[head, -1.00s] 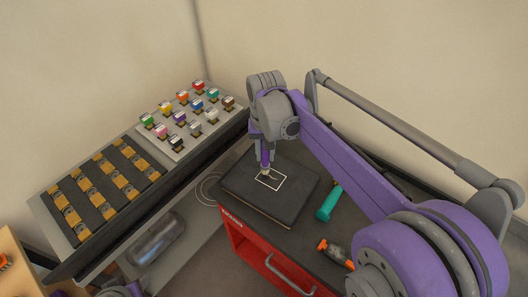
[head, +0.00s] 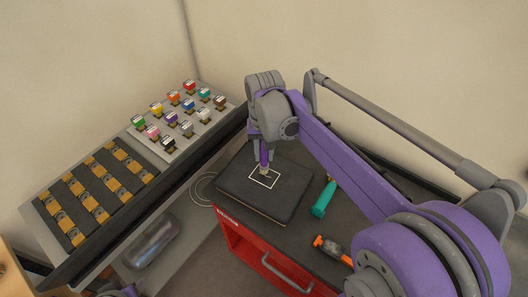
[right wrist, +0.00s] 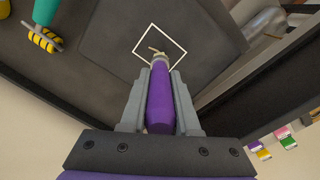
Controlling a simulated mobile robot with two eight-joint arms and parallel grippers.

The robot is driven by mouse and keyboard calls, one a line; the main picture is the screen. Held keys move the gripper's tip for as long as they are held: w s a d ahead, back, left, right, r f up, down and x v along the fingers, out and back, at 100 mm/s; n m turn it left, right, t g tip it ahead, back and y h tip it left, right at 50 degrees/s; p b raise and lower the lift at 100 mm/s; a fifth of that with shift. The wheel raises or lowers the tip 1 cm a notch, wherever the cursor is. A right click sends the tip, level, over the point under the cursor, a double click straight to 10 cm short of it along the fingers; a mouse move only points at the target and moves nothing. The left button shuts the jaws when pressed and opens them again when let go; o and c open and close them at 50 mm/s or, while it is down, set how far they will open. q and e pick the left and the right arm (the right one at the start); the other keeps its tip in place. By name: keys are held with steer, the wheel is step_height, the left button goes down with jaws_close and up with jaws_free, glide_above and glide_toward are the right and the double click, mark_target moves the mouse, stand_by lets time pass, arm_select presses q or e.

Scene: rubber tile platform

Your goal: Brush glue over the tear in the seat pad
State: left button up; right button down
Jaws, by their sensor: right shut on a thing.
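The dark seat pad (head: 235,190) lies flat on the black top of a red cabinet. A thin white outline (head: 276,182) on it frames the tear, and a small pale mark shows there in the right wrist view (right wrist: 155,50). My right gripper (right wrist: 160,75) is shut on a brush with a purple handle (right wrist: 160,100), which also shows in the head view (head: 264,156). The brush points down, its tip over the near part of the outline; whether it touches the pad I cannot tell. The brush hides part of the tear.
A teal-handled tool (head: 323,200) with a striped roller end (right wrist: 41,37) lies right of the pad. An orange and black tool (head: 331,248) lies nearer the cabinet's (head: 243,252) front. A sloped rack of coloured labelled items (head: 184,148) stands to the left.

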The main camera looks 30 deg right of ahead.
steer(key=shift+f+b, duration=0.3)
steer(key=shift+f, duration=0.35)
stand_by(1.0)
steer(key=shift+a, duration=0.1)
steer(key=shift+w+a, duration=0.55)
steer(key=shift+a, duration=0.35)
steer(key=shift+d, duration=0.1)
steer(key=shift+s+d, duration=0.55)
steer(key=shift+d, duration=0.35)
steer(key=shift+w+a, duration=0.1)
steer(key=shift+a, duration=0.05)
steer(key=shift+w+a, duration=0.45)
steer(key=shift+a, duration=0.35)
